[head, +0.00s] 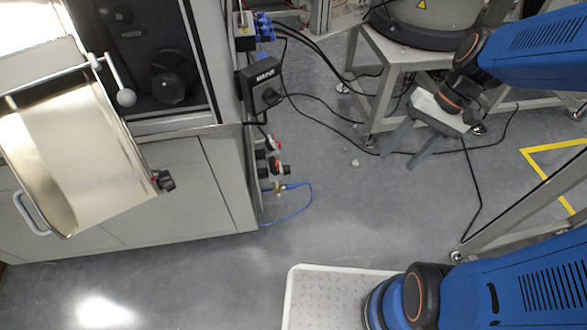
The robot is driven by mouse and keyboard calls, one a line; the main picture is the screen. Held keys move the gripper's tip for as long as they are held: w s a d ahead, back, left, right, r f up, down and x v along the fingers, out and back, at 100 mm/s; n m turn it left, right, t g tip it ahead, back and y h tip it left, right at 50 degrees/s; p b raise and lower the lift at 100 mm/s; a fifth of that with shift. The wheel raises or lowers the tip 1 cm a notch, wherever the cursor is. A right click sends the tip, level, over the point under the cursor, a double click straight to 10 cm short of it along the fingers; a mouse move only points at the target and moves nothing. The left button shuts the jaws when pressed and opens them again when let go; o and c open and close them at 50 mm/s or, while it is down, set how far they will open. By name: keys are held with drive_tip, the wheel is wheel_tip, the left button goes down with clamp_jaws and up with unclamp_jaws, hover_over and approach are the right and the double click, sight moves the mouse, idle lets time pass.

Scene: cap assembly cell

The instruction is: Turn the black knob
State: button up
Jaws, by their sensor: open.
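Several black knob-like parts show in the head view, and I cannot tell which one the task names. One small black knob (165,181) sits at the lower right edge of the tilted metal hopper. A black switch box (260,87) with a rotary handle is mounted on the cabinet's right side. A larger round black part (169,87) is inside the cabinet's dark recess. My gripper (414,163) hangs at the upper right, its two grey fingers apart and nothing visible between them. It is well to the right of all these parts and touches none.
The grey cabinet (190,185) fills the left. Small red and black fittings (275,165) and a blue hose (308,200) stick out from its side. A grey metal stand (372,85) is behind my gripper. Black cables cross the floor. Floor between cabinet and gripper is mostly clear.

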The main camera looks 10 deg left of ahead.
drive_tip(key=w+a+f+m+g+y, duration=0.45)
drive_tip(key=w+a+f+y, duration=0.3)
drive_tip(key=w+f, duration=0.5)
drive_tip(key=m+t+y, duration=0.2)
drive_tip(key=m+y, duration=0.4)
approach(287, 170)
drive_tip(key=a+f, duration=0.1)
drive_tip(key=a, duration=0.6)
drive_tip(key=shift+s+a+f, duration=0.2)
drive_tip(key=shift+s+a, duration=0.1)
drive_tip(key=shift+s, duration=0.05)
drive_tip(key=shift+g, duration=0.25)
drive_tip(key=c, duration=1)
drive_tip(key=shift+c, duration=0.2)
